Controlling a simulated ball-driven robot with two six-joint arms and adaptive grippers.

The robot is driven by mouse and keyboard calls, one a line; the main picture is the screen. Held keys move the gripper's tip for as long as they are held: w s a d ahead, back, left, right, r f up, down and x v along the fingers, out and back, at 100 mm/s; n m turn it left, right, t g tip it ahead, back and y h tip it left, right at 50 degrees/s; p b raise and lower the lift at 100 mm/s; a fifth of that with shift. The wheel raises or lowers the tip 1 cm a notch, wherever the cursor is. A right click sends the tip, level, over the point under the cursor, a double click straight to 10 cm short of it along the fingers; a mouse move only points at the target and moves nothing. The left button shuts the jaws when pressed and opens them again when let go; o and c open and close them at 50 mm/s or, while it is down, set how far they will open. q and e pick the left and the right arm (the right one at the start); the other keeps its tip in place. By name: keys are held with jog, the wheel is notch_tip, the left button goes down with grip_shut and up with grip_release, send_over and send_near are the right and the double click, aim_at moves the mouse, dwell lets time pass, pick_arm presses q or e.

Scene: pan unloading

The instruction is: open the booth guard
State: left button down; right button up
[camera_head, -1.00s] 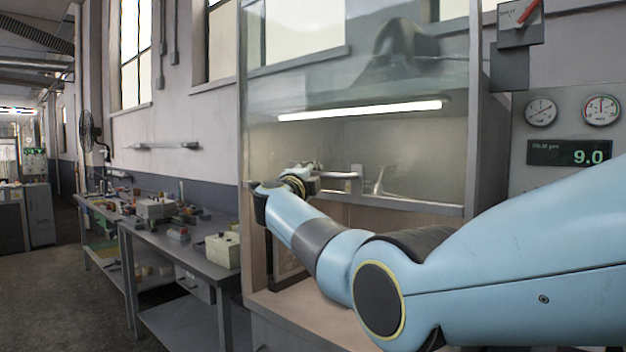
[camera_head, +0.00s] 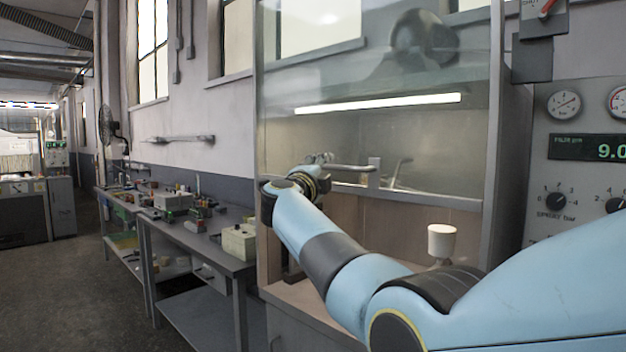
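The booth guard (camera_head: 370,125) is a clear pane at the front of the grey booth. Its lower edge sits partway up the opening, with a gap below it. A grey bar handle (camera_head: 352,167) sticks out near that lower edge. My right arm reaches in from the right, and its gripper (camera_head: 322,160) is at the left end of the handle. The fingers are small and partly hidden by the wrist, so I cannot tell whether they are closed on the bar. My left gripper is not in view.
A white cup on a stand (camera_head: 442,240) shows in the booth opening, just behind my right arm. A panel with gauges and a digital display (camera_head: 590,148) stands at the right. A cluttered workbench (camera_head: 205,245) is at the left, beside open floor (camera_head: 85,290).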

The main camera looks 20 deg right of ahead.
jog(key=v, duration=0.8)
jog(key=shift+s+a, duration=0.15)
jog(key=shift+s, duration=0.05)
jog(key=s+a+f+n+y+b, duration=0.1)
jog(key=s+f+n+y+b, duration=0.4)
jog(key=f, duration=1)
jog(key=s+a+f+n+t+y, duration=0.15)
jog(key=f+n, duration=0.45)
jog(key=f, duration=1)
jog(key=s+a+f+n+y+b, duration=0.1)
jog(key=s+f+n+y+b, duration=0.4)
jog(key=f, duration=1)
jog(key=s+f+n+g+y+b, duration=0.1)
jog(key=s+f+n+g, duration=0.2)
jog(key=s+f, duration=0.65)
jog(key=s+f+n+g+y, duration=0.1)
jog(key=s+f+n+g, duration=0.15)
jog(key=s+f, duration=0.75)
jog(key=s+d+f+n+g+b, duration=0.1)
jog(key=s+d+f+g, duration=0.1)
jog(key=s+f, duration=0.5)
jog(key=s+d+f+n+g+b, duration=0.2)
jog(key=s+f+g, duration=0.2)
jog(key=s, duration=1.3)
jog(key=s+d+f+n+g+b, duration=0.2)
jog(key=s+f+g, duration=0.1)
jog(key=s+f, duration=0.8)
jog(key=shift+s+d, duration=0.4)
jog(key=shift+s, duration=0.25)
